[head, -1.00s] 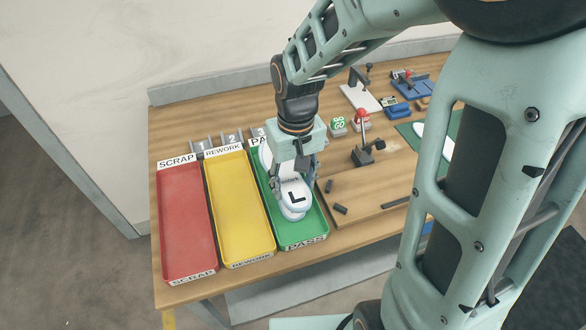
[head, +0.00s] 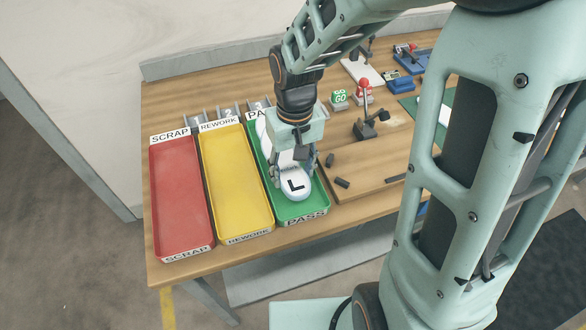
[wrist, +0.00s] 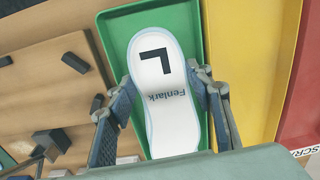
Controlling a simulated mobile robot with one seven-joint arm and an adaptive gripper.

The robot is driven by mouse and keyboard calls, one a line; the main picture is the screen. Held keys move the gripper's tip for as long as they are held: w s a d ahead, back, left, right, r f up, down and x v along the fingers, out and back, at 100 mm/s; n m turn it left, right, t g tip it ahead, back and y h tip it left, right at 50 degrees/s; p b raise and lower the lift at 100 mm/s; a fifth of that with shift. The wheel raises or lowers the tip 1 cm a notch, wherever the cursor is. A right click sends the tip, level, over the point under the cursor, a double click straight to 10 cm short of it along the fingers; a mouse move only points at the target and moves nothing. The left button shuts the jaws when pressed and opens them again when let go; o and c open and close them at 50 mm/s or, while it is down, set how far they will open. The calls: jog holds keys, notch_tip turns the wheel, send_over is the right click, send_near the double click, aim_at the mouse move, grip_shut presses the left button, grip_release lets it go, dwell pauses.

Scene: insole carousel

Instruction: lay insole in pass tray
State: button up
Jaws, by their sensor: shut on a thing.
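My gripper (head: 292,168) is shut on a white insole (head: 295,184) marked with a black L. The insole is over the green pass tray (head: 318,199), lengthwise along it, with the L end toward the front PASS label. In the wrist view the fingers (wrist: 165,82) grip both long sides of the insole (wrist: 172,118), whose L and "Fenlark" print face up. Its near part is hidden behind my gripper there. A white shape (head: 261,130) shows at the tray's back end; I cannot tell whether it belongs to the held insole. Contact with the tray floor is unclear.
The yellow rework tray (head: 237,185) and red scrap tray (head: 182,205) stand to the left. A wooden board (head: 368,165) with small dark blocks (head: 342,183) lies to the right. A red-knobbed clamp (head: 365,125) and blue fixtures stand farther back.

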jog(key=o, duration=1.3)
notch_tip(320, 180, up, 12)
jog(key=shift+d, duration=0.15)
